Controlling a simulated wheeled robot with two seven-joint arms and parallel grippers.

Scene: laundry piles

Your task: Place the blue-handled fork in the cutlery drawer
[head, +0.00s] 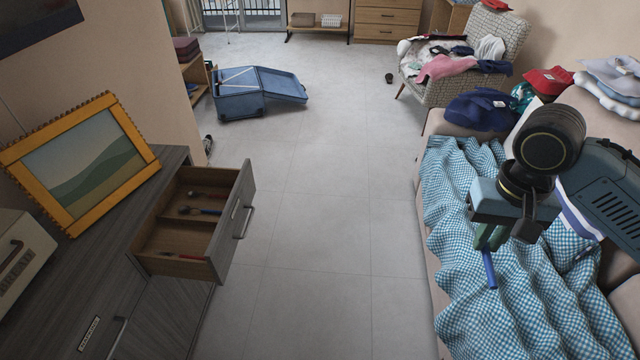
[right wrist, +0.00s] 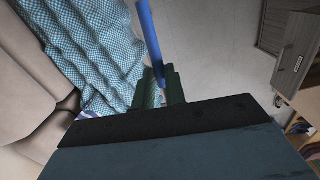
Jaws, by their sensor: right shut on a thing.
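My right gripper (head: 490,240) is shut on the blue-handled fork (head: 489,271) above the sofa. The fork's blue handle sticks out beyond the fingers; its tines are not visible. In the right wrist view the handle (right wrist: 150,40) points up and away from the green fingers (right wrist: 160,90). The wooden cutlery drawer (head: 222,246) stands open on the left, far from the gripper. It has a divider, and utensils lie inside, some with red handles and one bluish (head: 208,211). My left gripper is not in view.
A blue checked cloth (head: 460,215) covers the sofa under the gripper. Clear grey floor (head: 320,230) lies between sofa and dresser (head: 90,260). A yellow-framed picture (head: 85,170) stands on the dresser. An open blue suitcase (head: 240,105) and a laundry-covered armchair (head: 440,90) are farther back.

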